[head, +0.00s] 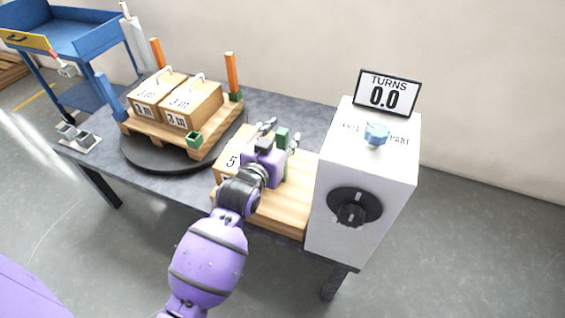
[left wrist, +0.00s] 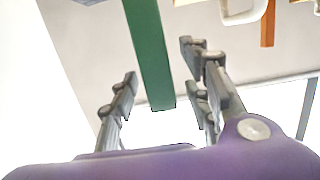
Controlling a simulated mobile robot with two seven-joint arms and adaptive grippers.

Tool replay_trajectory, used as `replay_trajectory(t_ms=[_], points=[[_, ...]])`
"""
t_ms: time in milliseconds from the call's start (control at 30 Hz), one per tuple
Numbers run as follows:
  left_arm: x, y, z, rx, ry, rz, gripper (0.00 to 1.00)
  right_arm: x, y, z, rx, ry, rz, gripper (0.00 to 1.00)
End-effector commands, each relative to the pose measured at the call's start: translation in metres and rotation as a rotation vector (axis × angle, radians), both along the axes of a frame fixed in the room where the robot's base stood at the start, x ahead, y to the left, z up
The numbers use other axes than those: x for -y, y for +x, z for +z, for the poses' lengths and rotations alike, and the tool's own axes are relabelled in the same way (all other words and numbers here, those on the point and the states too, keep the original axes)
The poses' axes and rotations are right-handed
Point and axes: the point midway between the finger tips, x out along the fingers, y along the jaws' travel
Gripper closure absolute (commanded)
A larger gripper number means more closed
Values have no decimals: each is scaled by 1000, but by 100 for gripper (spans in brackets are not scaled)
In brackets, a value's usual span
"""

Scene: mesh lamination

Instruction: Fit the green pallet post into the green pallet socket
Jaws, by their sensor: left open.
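The green pallet post (head: 282,136) is upright at the middle of the table, between the fingers of my left gripper (head: 281,134). In the left wrist view the post (left wrist: 150,50) runs between the two spread fingers (left wrist: 160,95), with gaps on both sides. My left gripper is open; its body hides the lower part of the post in the head view. The green pallet socket (head: 194,141) is an empty-looking square cup at the near corner of the wooden pallet (head: 165,134), to the left of my gripper. My right gripper is not in view.
The pallet sits on a black turntable (head: 142,161) and carries cartons (head: 192,105), an orange post (head: 232,72) and a blue post (head: 109,95). A white box with a dial (head: 355,205) and TURNS display (head: 386,94) stands right. A blue cart (head: 75,38) is behind left.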

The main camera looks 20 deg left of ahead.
Motion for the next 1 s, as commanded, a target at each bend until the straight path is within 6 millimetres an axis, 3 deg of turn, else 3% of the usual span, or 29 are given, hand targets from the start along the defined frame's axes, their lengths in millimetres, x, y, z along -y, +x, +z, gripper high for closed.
replay_trajectory(t_ms=[133, 467, 1000], points=[[0, 0, 0, 0, 0, 0, 56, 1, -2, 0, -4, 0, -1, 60], [0, 0, 0, 0, 0, 0, 100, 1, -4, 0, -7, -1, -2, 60], [0, 0, 7, 3, 0, 0, 100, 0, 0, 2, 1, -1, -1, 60]])
